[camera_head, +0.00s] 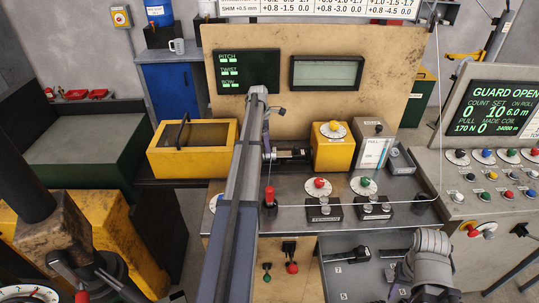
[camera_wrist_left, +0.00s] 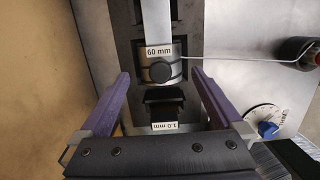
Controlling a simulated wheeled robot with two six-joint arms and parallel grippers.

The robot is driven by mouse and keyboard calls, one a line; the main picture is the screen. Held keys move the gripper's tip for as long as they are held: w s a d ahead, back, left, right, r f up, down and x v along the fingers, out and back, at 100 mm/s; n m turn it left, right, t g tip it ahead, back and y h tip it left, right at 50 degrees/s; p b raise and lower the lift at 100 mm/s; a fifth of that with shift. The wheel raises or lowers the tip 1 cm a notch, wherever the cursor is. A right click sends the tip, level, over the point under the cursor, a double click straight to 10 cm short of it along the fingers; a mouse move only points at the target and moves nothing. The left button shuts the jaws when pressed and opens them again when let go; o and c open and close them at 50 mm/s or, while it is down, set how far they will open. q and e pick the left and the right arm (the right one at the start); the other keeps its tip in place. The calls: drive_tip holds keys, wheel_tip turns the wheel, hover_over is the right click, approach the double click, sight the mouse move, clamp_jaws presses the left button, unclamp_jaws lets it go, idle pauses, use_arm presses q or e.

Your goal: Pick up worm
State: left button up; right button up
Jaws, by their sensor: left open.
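No part is plainly marked as the worm, and I cannot tell which one it is. In the left wrist view a silver round part labelled 60 mm (camera_wrist_left: 157,52) has a dark round knob at its front and a pale flat bar above it. A dark block labelled 1.0 mm (camera_wrist_left: 164,104) sits just below it. My left gripper (camera_wrist_left: 161,75) is open, its purple fingers apart on either side of these parts, with no visible grip. In the head view the left gripper (camera_head: 266,138) is beside a black and silver cylinder (camera_head: 292,154).
A red-topped post (camera_head: 269,196) and dials stand on the metal bench. A thin wire (camera_head: 437,120) runs at the right. A screen (camera_head: 505,105) reads GUARD OPEN.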

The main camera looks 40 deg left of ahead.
use_arm(q)
drive_tip(key=shift+f, duration=0.2)
drive_tip(key=f+b, duration=0.5)
drive_tip(key=shift+w+d+f, duration=0.15)
drive_tip(key=shift+w+d, duration=0.05)
drive_tip(key=shift+d, duration=0.15)
drive_tip(key=c, duration=1.5)
drive_tip(key=shift+r, duration=0.2)
wheel_tip(320, 180, up, 10)
drive_tip(key=p, duration=1)
wheel_tip(320, 180, down, 7)
drive_tip(key=b, duration=0.6)
drive_tip(key=shift+b, duration=0.3)
drive_tip(key=shift+r, duration=0.25)
